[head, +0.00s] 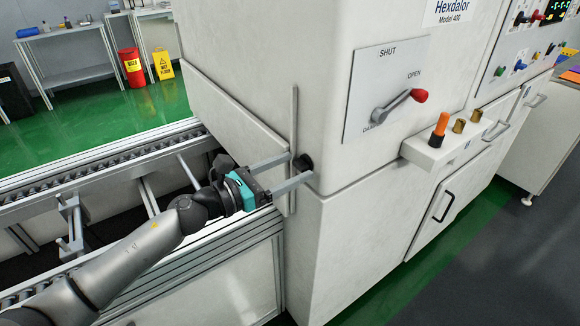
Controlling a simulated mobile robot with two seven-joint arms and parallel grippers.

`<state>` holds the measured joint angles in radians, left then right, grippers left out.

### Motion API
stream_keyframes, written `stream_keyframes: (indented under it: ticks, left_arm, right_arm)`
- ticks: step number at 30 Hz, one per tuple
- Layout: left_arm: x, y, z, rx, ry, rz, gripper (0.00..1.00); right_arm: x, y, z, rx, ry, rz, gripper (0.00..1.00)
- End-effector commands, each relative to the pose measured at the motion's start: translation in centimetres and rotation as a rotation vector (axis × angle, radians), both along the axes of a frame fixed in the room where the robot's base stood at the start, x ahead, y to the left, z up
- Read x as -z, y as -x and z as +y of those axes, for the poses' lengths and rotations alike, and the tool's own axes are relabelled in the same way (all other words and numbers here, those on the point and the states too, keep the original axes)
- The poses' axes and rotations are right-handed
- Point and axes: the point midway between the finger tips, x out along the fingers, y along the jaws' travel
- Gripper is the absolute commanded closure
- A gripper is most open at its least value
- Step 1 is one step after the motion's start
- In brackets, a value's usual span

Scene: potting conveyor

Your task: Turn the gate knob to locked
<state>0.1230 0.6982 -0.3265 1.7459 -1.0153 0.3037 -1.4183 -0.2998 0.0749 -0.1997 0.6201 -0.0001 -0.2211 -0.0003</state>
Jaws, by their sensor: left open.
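A small black knob (302,163) sits on the white machine's lower left corner, beside the white gate panel (236,125) at the conveyor. Its markings and turn position cannot be made out. My left gripper (300,167) reaches in from the left with its two grey fingers apart, one on each side of the knob. It is open; I cannot tell whether either finger touches the knob. My right gripper is not in view.
A panel marked SHUT and OPEN carries a lever with a red end (420,95). A small shelf (428,153) holds an orange-handled item (441,124). The roller conveyor (100,160) runs left. A red bin (132,67) and yellow floor sign (163,64) stand behind.

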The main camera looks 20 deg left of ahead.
Motion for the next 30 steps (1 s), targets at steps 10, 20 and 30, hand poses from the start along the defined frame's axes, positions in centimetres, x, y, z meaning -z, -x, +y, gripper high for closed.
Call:
stream_keyframes:
  ticks: [10, 20, 30]
  left_arm:
    - [0.02, -0.17, -0.14, 0.0, 0.0, 0.0, 0.25]
    - [0.01, -0.16, -0.14, 0.0, 0.0, 0.0, 0.62]
    - [0.01, -0.15, -0.13, 0.0, 0.0, 0.0, 1.0]
  right_arm:
    - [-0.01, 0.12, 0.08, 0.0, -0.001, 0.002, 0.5]
    - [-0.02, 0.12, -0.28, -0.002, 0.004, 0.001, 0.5]
    - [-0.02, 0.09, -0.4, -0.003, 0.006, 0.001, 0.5]
